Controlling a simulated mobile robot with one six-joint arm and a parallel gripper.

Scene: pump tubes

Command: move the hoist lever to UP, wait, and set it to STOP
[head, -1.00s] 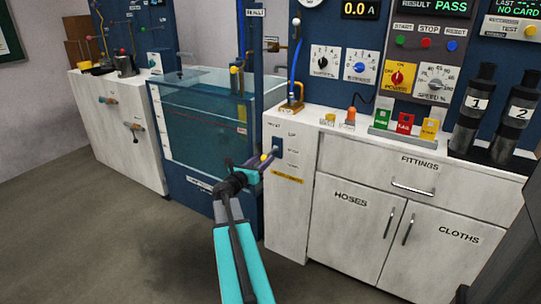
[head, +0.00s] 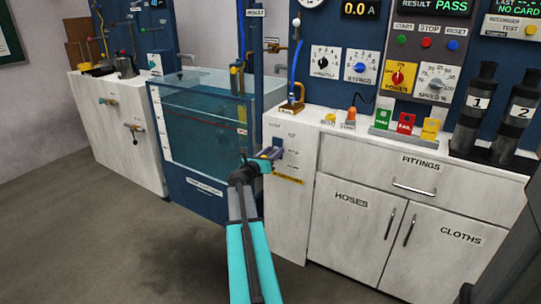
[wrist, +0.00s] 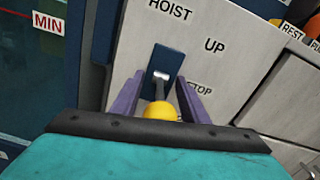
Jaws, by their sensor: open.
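The hoist lever (wrist: 160,111) has a yellow ball knob on a dark stalk that comes out of a blue plate (wrist: 165,58). The white panel beside it reads HOIST at the top, UP to the right and STOP below UP. My gripper (wrist: 165,92) is open, with one purple finger on each side of the stalk and knob. I see no clear grip on it. In the head view my gripper (head: 268,155) is at the cabinet's left front, by the blue lever plate (head: 278,143), and hides the knob. I cannot tell which label the lever points to.
A water tank (head: 205,125) stands just left of the hoist panel. The white cabinet (head: 360,205) with drawer and doors extends to the right. Coloured blocks (head: 405,123) and black cylinders (head: 475,105) stand on its top. The floor in front is clear.

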